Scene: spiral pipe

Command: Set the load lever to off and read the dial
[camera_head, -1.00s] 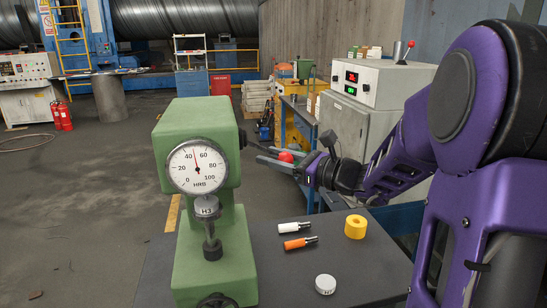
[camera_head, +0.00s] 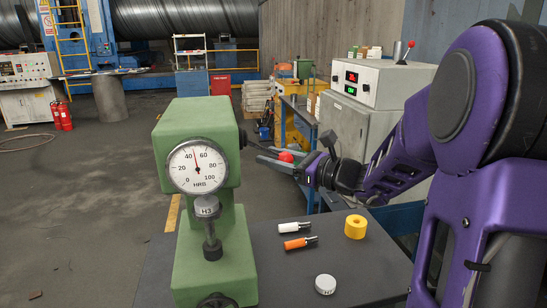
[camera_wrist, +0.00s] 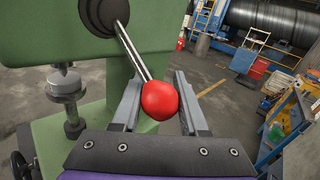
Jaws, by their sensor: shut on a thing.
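The green hardness tester (camera_head: 205,150) stands on the dark table at the left. Its round white dial (camera_head: 197,167) is marked HRB from 0 to 100, and the needle points just left of straight up, between 40 and 60. The load lever's red ball knob (camera_wrist: 159,100) is on a metal rod (camera_wrist: 132,50) that slopes up to a black hub on the tester's side. My gripper (camera_wrist: 157,98) is shut around the red knob, with one finger on either side. The knob also shows in the head view (camera_head: 286,156).
On the table (camera_head: 345,262) lie a white cylinder (camera_head: 293,226), an orange cylinder (camera_head: 299,243), a yellow ring (camera_head: 355,227) and a pale disc (camera_head: 325,284). A grey control cabinet (camera_head: 375,88) with lit displays stands behind my arm.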

